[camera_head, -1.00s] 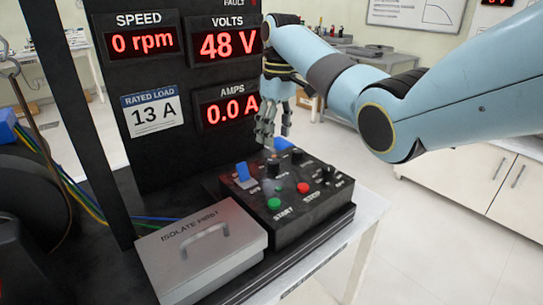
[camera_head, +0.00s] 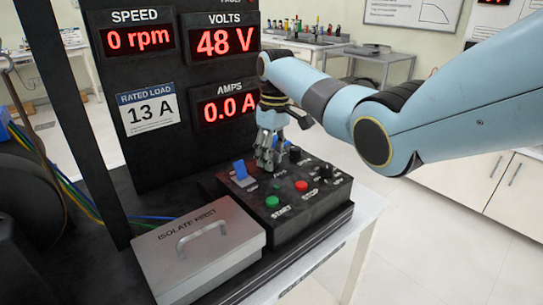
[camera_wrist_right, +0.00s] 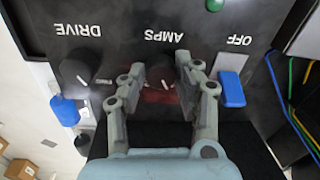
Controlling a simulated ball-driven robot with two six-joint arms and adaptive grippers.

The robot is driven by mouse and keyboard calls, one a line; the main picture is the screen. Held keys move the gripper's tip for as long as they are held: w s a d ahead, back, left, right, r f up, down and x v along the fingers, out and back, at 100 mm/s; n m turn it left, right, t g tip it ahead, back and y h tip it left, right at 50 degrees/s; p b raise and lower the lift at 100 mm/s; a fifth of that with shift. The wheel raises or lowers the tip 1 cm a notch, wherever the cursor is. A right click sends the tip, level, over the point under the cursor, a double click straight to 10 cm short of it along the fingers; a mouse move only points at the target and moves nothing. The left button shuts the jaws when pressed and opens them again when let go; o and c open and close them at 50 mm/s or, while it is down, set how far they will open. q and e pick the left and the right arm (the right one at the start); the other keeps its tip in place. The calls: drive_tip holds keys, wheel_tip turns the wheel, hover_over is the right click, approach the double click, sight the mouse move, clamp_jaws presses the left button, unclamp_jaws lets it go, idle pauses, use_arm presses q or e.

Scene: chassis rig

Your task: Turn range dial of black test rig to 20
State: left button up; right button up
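The black test rig's control box (camera_head: 300,215) stands in front of the display panel. A black dial labelled AMPS (camera_wrist_right: 160,72) with a white pointer mark shows upside down in the right wrist view; its scale numbers are not readable. My right gripper (camera_head: 267,168) points down over this dial and hides most of it in the head view. In the right wrist view my right gripper (camera_wrist_right: 158,66) is open, one finger on each side of the dial; whether they touch it is unclear. My left gripper is not in view.
A blue lever (camera_head: 240,170) sits left of the gripper, marked OFF in the wrist view. A green START button (camera_head: 272,202), red STOP button (camera_head: 301,186) and DRIVE knob (camera_wrist_right: 78,72) are close by. A grey lidded box (camera_head: 200,250) stands front left. Displays read 48 V, 0.0 A.

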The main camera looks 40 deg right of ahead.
clamp_jaws()
drive_tip(key=shift+r+m+p, duration=0.25)
drive_tip(key=shift+m+p, duration=0.55)
drive_tip(key=shift+p, duration=0.4)
drive_tip(key=m+p, duration=0.3)
drive_tip(key=shift+p, duration=0.35)
drive_tip(key=m+p, duration=0.2)
drive_tip(key=m, duration=0.2)
drive_tip(key=shift+t, duration=0.3)
drive_tip(key=shift+f+m+p, duration=0.15)
drive_tip(key=shift+m+p, duration=1)
drive_tip(key=shift+m, duration=0.55)
drive_tip(key=o, duration=0.7)
unclamp_jaws()
drive_tip(key=shift+s, duration=0.1)
